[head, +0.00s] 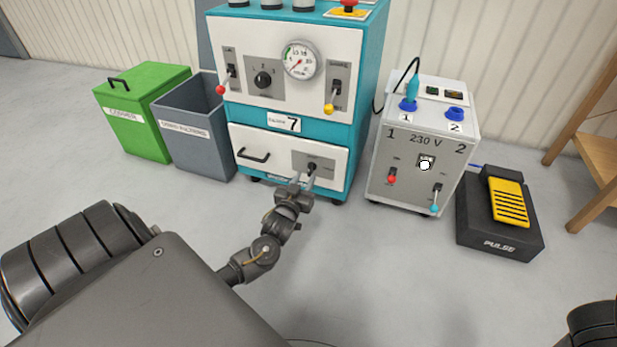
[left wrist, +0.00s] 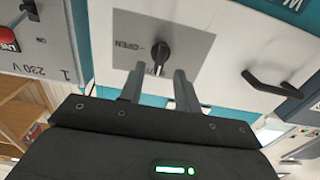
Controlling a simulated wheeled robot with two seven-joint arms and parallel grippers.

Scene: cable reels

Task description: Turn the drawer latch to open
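The drawer latch is a small black knob (head: 312,166) on a grey plate at the right of the white drawer front (head: 270,160), low on the teal cabinet. The drawer looks shut. In the left wrist view the latch (left wrist: 161,52) shows close up on its plate, with the word OPEN beside it. My left gripper (head: 307,180) is right in front of the latch. In the left wrist view its two fingers (left wrist: 156,80) are apart, with the latch in line with the gap. I cannot tell whether they touch it. My right gripper is out of view.
The black drawer handle (head: 253,156) is left of the latch. A green bin (head: 140,130) and a grey bin (head: 200,150) stand left of the cabinet. A 230 V box (head: 410,180) and a yellow pedal (head: 509,202) stand to the right. The floor in front is clear.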

